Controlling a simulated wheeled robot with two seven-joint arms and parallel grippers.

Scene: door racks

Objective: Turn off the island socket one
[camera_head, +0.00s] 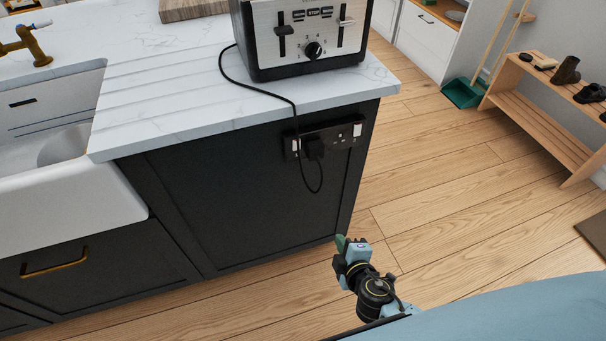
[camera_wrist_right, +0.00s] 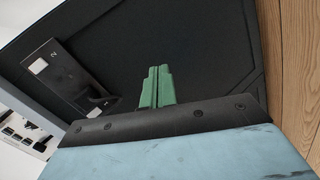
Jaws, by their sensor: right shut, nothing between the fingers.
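The island socket (camera_head: 325,138) is a dark double plate on the dark end panel of the kitchen island, just below the worktop. It has a white switch at each end and a black plug (camera_head: 314,147) in its left half, with a cable hanging in a loop. My left gripper is out of view.
A toaster (camera_head: 306,35) stands on the white worktop (camera_head: 150,75) above the socket, its black cable hanging over the edge. A white sink (camera_head: 60,190) is at the left. A wooden rack (camera_head: 545,100) stands at the right. Wooden floor (camera_head: 450,190) between is clear.

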